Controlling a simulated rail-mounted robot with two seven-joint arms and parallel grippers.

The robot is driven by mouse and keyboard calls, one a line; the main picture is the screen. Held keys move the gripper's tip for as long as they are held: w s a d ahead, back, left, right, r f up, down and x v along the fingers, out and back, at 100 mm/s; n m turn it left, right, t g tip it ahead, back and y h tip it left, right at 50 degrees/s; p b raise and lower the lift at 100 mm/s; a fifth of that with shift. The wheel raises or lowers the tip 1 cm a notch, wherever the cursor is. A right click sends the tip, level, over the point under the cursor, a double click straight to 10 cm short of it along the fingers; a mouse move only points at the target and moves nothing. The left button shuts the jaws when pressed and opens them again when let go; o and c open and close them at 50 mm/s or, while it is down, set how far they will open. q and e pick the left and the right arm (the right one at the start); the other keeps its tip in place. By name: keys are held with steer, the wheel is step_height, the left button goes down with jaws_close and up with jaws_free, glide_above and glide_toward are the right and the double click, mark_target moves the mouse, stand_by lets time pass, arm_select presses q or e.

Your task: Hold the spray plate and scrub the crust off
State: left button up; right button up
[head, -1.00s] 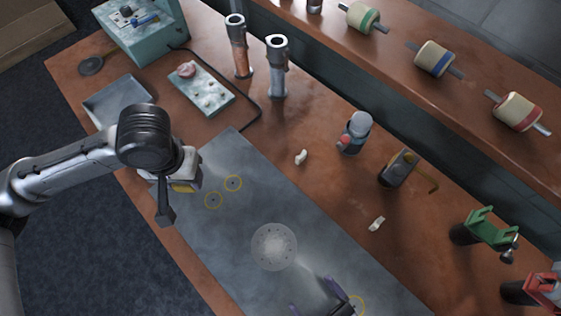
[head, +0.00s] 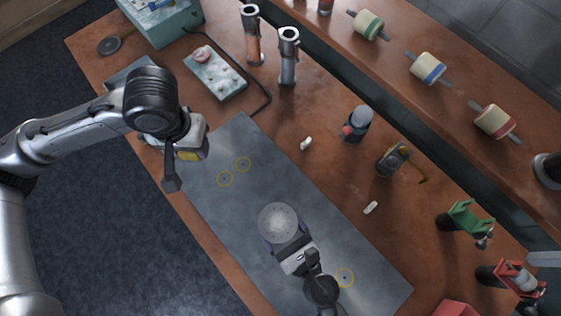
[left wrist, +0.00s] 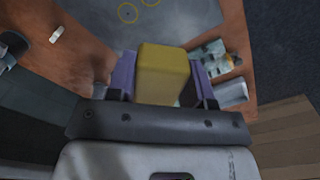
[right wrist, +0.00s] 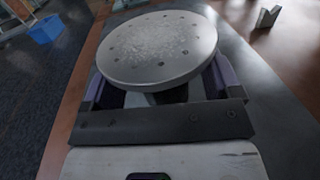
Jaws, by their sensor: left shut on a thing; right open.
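The spray plate (head: 279,222) is a round grey disc over the grey mat in the head view. In the right wrist view the plate (right wrist: 158,48) shows small dark holes and a whitish, speckled crust on top. My right gripper (head: 284,241) is open at the plate's near side, its purple fingers on either side below the disc. The disc hides part of them, and I cannot tell whether they touch it. My left gripper (head: 186,152) is shut on a yellow block (left wrist: 160,72), held well left of the plate and above the mat's edge.
The grey mat (head: 235,215) has several yellow rings on it. Small white pieces (head: 306,143), a bottle (head: 358,122), a green clamp (head: 466,219) and a red clamp (head: 513,277) stand to the right. A tray (head: 122,76) lies behind my left arm.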

steer(key=shift+w+a, duration=0.2)
steer(key=shift+w, duration=0.1)
steer(key=shift+c, duration=0.4)
steer(key=c, duration=1.1)
